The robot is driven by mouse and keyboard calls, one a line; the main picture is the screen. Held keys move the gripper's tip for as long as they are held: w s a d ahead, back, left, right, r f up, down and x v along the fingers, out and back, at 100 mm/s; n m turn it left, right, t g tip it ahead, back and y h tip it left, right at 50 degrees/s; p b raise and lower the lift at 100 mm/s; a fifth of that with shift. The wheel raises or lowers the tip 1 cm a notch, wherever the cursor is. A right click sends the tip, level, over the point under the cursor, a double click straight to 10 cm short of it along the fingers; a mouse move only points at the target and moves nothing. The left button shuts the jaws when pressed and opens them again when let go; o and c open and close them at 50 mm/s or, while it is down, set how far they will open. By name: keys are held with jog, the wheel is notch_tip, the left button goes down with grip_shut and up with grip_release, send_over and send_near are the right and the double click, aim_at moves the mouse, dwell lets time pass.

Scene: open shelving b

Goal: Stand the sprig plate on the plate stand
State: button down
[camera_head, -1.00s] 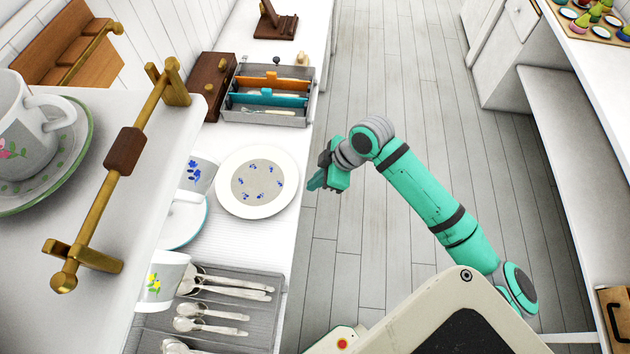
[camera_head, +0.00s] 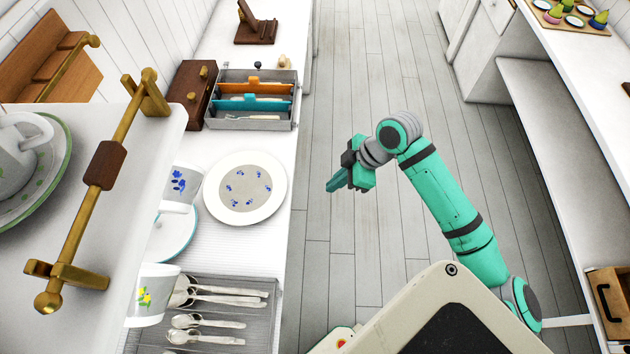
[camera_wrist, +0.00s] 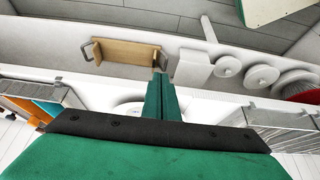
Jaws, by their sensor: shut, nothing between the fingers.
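A white plate with small blue sprigs around a grey centre (camera_head: 270,205) lies flat on the white counter in the head view. A dark wooden stand (camera_head: 256,24), which looks like the plate stand, is empty farther back on the same counter. My gripper (camera_head: 337,184) is over the floor to the right of the plate, apart from it. Its fingers are shut and empty. In the wrist view the fingers (camera_wrist: 161,97) point away from the camera and partly hide a pale rounded shape that may be the plate.
A grey organizer (camera_head: 265,125) with orange and teal dividers sits between plate and stand. A cutlery tray (camera_head: 262,318) and a flowered mug (camera_head: 150,300) are in front. A raised shelf with a brass rail (camera_head: 88,205) overhangs the left. Open floor lies right.

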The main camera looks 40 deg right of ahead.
jog(key=shift+s+d, duration=1.25)
jog(key=shift+d, duration=0.15)
jog(key=c, duration=2.4)
grip_release()
jog(key=shift+o, duration=0.2)
